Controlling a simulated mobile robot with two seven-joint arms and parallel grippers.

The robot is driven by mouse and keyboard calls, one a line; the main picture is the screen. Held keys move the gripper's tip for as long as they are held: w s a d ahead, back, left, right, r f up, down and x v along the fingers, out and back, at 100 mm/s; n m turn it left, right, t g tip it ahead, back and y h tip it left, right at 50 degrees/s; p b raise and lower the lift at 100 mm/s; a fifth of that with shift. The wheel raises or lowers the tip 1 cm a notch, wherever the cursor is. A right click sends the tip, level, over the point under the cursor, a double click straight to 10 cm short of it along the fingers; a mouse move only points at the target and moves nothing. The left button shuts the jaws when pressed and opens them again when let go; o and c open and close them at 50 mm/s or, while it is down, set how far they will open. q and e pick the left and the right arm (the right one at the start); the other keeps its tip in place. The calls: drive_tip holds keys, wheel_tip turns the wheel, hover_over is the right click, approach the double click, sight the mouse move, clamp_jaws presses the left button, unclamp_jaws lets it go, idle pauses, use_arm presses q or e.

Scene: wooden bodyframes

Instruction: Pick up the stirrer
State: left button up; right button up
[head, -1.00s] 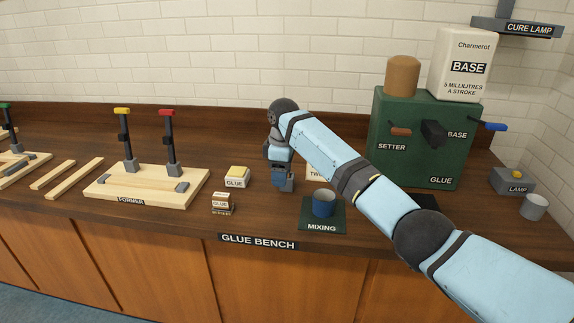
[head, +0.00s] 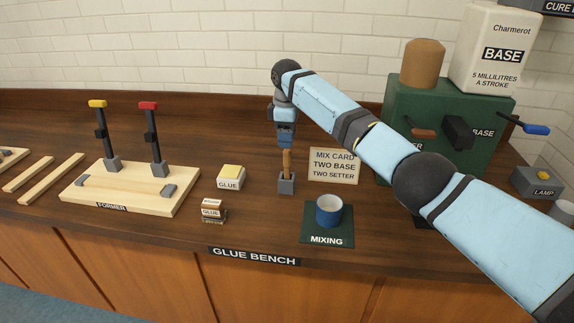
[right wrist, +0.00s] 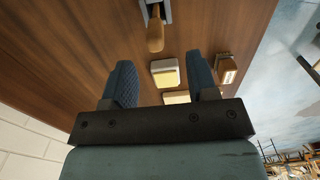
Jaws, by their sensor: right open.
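The stirrer (head: 287,163) is a brown wooden stick standing upright in a small grey holder (head: 286,186) on the bench. My right gripper (head: 286,143) is just above the stirrer's top in the head view, pointing down, with nothing seen in it. In the right wrist view its two blue fingers (right wrist: 162,75) are apart. The stirrer (right wrist: 156,32) shows beyond them there, near the top edge, with part of the holder (right wrist: 150,8). My left gripper is not in view.
A blue mixing cup (head: 328,211) stands on a dark mat (head: 314,237) to the right. The mix card (head: 334,166) stands behind it. The green glue dispenser (head: 398,105) stands at the back right.

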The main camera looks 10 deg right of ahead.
sight(287, 167)
drive_tip(key=f, duration=0.8)
drive_tip(key=shift+w, duration=0.35)
drive_tip(key=c, duration=0.9)
